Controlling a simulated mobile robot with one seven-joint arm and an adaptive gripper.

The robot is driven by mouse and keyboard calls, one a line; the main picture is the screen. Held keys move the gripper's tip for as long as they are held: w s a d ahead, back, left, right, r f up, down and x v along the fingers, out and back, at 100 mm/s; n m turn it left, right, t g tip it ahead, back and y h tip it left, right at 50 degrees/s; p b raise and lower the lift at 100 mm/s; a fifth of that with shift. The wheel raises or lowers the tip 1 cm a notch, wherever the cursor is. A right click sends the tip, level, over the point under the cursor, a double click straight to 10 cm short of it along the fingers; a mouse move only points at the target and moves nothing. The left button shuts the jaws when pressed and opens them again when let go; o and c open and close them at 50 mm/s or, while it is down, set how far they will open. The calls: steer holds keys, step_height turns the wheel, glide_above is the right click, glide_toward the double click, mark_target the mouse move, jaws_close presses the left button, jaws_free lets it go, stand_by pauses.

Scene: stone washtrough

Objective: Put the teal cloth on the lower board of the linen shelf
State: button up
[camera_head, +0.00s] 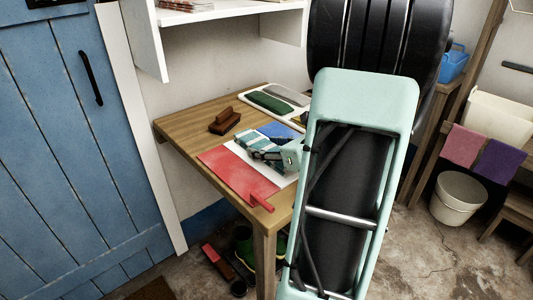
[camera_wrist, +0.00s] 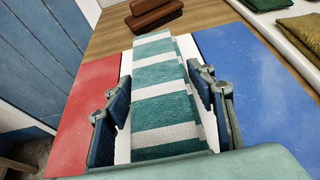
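The teal cloth (camera_wrist: 160,101), striped teal and white and folded into a thick block, lies on the white middle part of a red, white and blue mat on the wooden table. It also shows in the head view (camera_head: 262,148), partly hidden by my gripper. My gripper (camera_wrist: 163,90) is over the cloth with its dark fingers apart, one along each long side. The fingers look open, with narrow gaps or light touch; I cannot tell exactly. A white shelf (camera_head: 225,16) on the wall above the table shows a lower board with a folded stack at its top edge.
A brown wooden brush or block (camera_head: 224,121) stands on the table behind the mat's red part (camera_head: 238,172). A white tray (camera_head: 244,96) holds green and grey cloths. Boots stand under the table. A blue door (camera_head: 75,130) is at left. My arm hides the table's right side.

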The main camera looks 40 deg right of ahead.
steer(key=c, duration=0.7)
steer(key=shift+c, duration=0.2)
steer(key=shift+r, duration=0.1)
